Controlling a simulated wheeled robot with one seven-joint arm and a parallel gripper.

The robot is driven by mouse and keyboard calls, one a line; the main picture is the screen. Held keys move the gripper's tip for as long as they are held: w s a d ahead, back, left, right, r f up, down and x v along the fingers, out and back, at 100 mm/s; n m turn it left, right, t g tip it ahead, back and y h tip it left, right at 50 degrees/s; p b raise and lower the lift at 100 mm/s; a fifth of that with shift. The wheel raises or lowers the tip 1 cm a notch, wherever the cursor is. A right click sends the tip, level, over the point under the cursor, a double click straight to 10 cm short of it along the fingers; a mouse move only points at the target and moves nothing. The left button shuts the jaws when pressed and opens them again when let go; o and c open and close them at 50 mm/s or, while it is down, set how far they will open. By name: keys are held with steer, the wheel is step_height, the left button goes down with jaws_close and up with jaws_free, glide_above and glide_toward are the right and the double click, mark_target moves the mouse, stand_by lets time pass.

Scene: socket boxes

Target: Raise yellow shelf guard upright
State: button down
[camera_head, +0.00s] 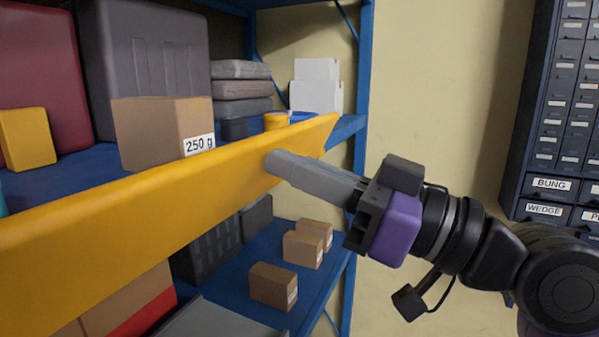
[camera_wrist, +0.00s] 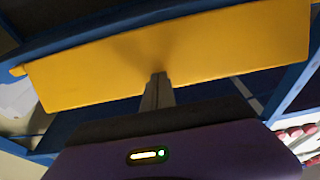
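The yellow shelf guard (camera_head: 150,197) is a long flat panel along the front of the blue shelf. It runs from the lower left to the shelf's right post and looks tilted, its face turned outward. In the wrist view the guard (camera_wrist: 210,52) spans the upper part of the picture. My gripper (camera_head: 272,162) comes from the right, with its grey fingertips at the guard's face near the right end. In the wrist view the fingers (camera_wrist: 157,80) look close together and meet the guard's lower edge. I cannot tell whether they grip it or only touch it.
A cardboard box (camera_head: 150,130) labelled 250 g stands on the shelf behind the guard. Small brown boxes (camera_head: 303,248) sit on the lower blue shelf. The blue post (camera_head: 362,70) stands right of the guard. A dark drawer cabinet (camera_head: 560,110) is at the far right.

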steer(key=s+d+b, duration=0.2)
steer(key=d+b, duration=0.1)
steer(key=d, duration=0.4)
steer(key=shift+s+d+r, duration=0.25)
steer(key=shift+s+r, duration=0.05)
steer(key=shift+s, duration=0.05)
stand_by(0.6)
